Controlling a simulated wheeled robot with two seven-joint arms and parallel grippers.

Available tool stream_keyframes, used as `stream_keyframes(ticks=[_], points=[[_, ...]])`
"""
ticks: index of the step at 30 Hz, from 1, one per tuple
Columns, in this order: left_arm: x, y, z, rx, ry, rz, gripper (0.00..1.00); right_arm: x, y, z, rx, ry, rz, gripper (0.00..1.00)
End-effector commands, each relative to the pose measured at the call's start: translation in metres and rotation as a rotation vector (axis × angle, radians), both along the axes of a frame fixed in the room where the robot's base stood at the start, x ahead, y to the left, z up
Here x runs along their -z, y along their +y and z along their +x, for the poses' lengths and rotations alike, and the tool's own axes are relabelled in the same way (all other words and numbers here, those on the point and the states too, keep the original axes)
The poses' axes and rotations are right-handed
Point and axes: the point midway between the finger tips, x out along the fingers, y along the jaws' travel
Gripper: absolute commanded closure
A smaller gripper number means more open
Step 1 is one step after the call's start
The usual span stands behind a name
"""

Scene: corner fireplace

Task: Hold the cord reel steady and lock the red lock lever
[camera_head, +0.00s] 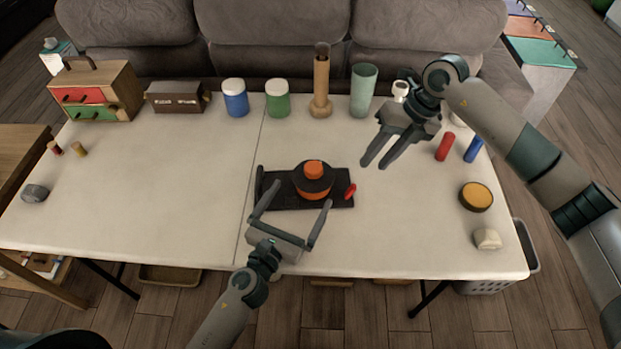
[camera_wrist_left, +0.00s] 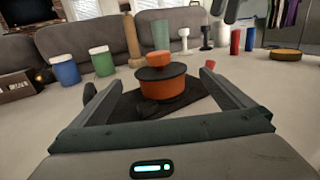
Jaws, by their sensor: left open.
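The cord reel (camera_head: 314,186) is a black and orange drum with an orange knob on top, standing on a black base plate (camera_head: 288,201) on the table. The red lock lever (camera_head: 350,190) is at the plate's right end; its tip also shows in the left wrist view (camera_wrist_left: 210,65). My left gripper (camera_head: 302,193) is open at the near side of the reel, its fingers spread to either side; the reel (camera_wrist_left: 163,85) stands between and beyond them in the wrist view. My right gripper (camera_head: 375,165) is open and empty above the table, behind and right of the lever.
A blue jar (camera_head: 235,98), a green jar (camera_head: 277,98), a wooden cylinder (camera_head: 321,85) and a pale green cup (camera_head: 363,90) line the back edge. Red and blue cylinders and a yellow-topped round tin (camera_head: 476,197) are at right. The table's left half is mostly clear.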

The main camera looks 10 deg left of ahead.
Motion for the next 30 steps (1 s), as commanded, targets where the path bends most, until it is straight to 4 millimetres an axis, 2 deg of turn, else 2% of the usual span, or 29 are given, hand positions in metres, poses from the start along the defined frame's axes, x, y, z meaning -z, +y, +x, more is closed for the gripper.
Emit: stream_keyframes(ticks=[6, 12, 18, 27, 28, 30], points=[[-0.001, -0.011, 0.035, 0.0, -0.002, 0.0, 0.0, 0.0, 0.0, 0.0, 0.0, 0.0, 0.0, 0.69], [0.0, -0.018, 0.058, -0.001, -0.001, 0.001, 0.0, 0.0, 0.0, 0.0, 0.0, 0.0, 0.0, 0.69], [0.0, -0.021, 0.069, 0.0, 0.0, 0.0, 0.0, 0.0, 0.0, 0.0, 0.0, 0.0, 0.0, 0.69], [0.0, -0.021, 0.07, 0.0, 0.0, 0.0, 0.0, 0.0, 0.0, 0.0, 0.0, 0.0, 0.0, 0.69], [0.0, -0.021, 0.07, 0.0, 0.0, 0.0, 0.02, 0.0, 0.0, 0.0, 0.0, 0.0, 0.0, 0.69], [0.0, -0.021, 0.07, 0.0, 0.0, 0.0, 0.19, 0.0, 0.0, 0.0, 0.0, 0.0, 0.0, 0.69]])
